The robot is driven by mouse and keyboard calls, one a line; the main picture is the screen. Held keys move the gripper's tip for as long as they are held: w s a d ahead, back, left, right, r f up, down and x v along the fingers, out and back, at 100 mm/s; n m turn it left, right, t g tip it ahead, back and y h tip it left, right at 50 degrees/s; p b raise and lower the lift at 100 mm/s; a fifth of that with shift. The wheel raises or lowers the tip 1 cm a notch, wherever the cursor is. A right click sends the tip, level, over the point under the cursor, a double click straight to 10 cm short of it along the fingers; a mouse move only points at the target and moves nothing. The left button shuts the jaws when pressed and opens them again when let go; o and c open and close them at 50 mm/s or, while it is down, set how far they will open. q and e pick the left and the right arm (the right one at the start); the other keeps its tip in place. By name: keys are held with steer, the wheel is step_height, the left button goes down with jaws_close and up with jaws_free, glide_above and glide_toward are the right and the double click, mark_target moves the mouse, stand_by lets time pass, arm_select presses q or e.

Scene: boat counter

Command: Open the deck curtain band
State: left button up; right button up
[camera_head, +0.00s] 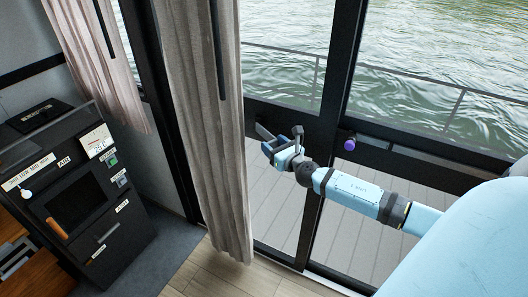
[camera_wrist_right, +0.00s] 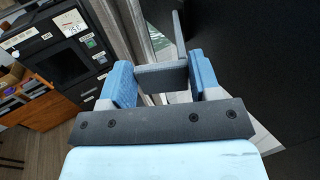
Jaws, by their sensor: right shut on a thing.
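The beige deck curtain (camera_head: 207,140) hangs gathered in a narrow column beside the glass door, with a dark upright strip (camera_head: 217,50) on its upper part. My right gripper (camera_head: 281,142) is just right of the curtain, in front of the door frame. In the right wrist view, its blue fingers (camera_wrist_right: 163,82) are shut on a dark grey bar (camera_wrist_right: 161,77), which spans between them. I cannot tell whether this bar is the curtain band. My left gripper is not in view.
A purple knob (camera_head: 349,145) sits on the door frame right of my gripper. A black labelled cabinet (camera_head: 85,190) stands at the left, below a second curtain (camera_head: 95,60). Water and a railing show outside. The wooden floor (camera_head: 215,275) is clear.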

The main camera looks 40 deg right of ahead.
steer(key=shift+s+d+f+n+y+b, duration=0.15)
steer(key=shift+d+f+n+y+b, duration=0.2)
steer(key=shift+d+y, duration=0.2)
steer(key=shift+d+r+b, duration=0.35)
steer(key=shift+d+b, duration=0.2)
steer(key=shift+d, duration=0.1)
steer(key=shift+o, duration=0.2)
steer(key=shift+d+r+b, duration=0.1)
steer(key=shift+d+b, duration=0.25)
steer(key=shift+d, duration=0.35)
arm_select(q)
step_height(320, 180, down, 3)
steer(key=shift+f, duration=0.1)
arm_select(e)
steer(key=shift+r, duration=0.1)
steer(key=o, duration=1.3)
steer(key=shift+c, duration=0.2)
steer(key=shift+f, duration=0.2)
steer(key=shift+a, duration=0.1)
